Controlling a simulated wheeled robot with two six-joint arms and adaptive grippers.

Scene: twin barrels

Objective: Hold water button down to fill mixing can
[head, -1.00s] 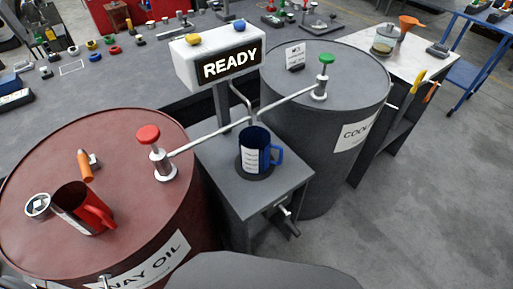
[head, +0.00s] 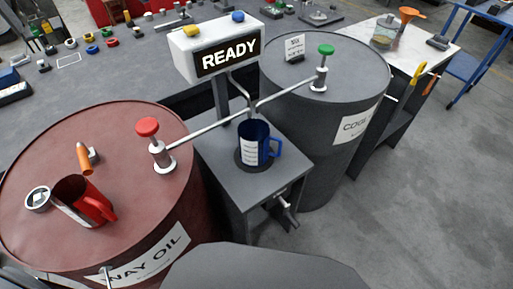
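A blue can with a handle and a white label strip (head: 257,145), likely the mixing can, stands upright on a dark round pad on the small grey stand between the two barrels. A white box with a READY display (head: 228,57) rises on a post behind it. On the box top sit a yellow button (head: 191,31) and a blue button (head: 238,16); no label tells which is for water. Two thin pipes from the barrel pumps meet above the blue can. The can's contents cannot be made out. Neither of my grippers is in view.
A red-brown WAY OIL barrel (head: 110,215) at left carries a red-topped pump (head: 149,128) and a red jug (head: 95,206). A grey barrel (head: 322,160) at right carries a green-topped pump (head: 326,50). A workbench lies behind; open floor is at right.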

